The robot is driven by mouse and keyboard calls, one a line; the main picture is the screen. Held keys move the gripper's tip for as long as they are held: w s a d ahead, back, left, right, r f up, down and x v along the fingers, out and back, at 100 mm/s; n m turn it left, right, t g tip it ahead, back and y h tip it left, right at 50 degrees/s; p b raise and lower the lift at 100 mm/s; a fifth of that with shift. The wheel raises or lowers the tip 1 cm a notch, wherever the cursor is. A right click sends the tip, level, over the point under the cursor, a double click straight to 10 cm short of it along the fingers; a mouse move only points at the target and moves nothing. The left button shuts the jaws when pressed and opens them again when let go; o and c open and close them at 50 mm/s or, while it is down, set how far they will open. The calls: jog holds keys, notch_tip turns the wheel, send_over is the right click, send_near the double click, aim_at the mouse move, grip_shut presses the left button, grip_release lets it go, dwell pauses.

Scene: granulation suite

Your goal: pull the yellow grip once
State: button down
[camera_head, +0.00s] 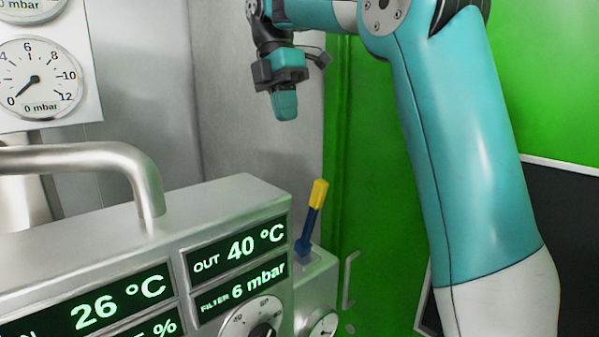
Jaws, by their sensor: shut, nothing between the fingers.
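The yellow grip (319,192) is the top end of a blue lever (308,232). The lever rises, leaning slightly right, from a grey box at the right end of the control panel. My gripper (284,106) is above and a little left of the yellow grip in the picture, pointing down. It is shut and empty, and a clear gap shows between it and the grip. Its depth relative to the grip is hard to tell from this view.
The metal control panel (225,205) with green readouts and a dial fills the lower left. A bent metal handle (90,157) stands over it. Pressure gauges (36,80) are at upper left. A green wall (370,190) is behind the lever.

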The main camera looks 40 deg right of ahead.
jog(key=b, duration=0.6)
send_near(309, 202)
notch_tip(309, 202, down, 5)
jog(key=w, duration=0.2)
jog(key=s, duration=0.1)
jog(key=s+b, duration=0.1)
jog(key=s, duration=0.1)
jog(key=shift+d+f, duration=0.15)
jog(key=shift+d, duration=0.2)
jog(key=shift+s, duration=0.15)
jog(key=shift+a+f, duration=0.1)
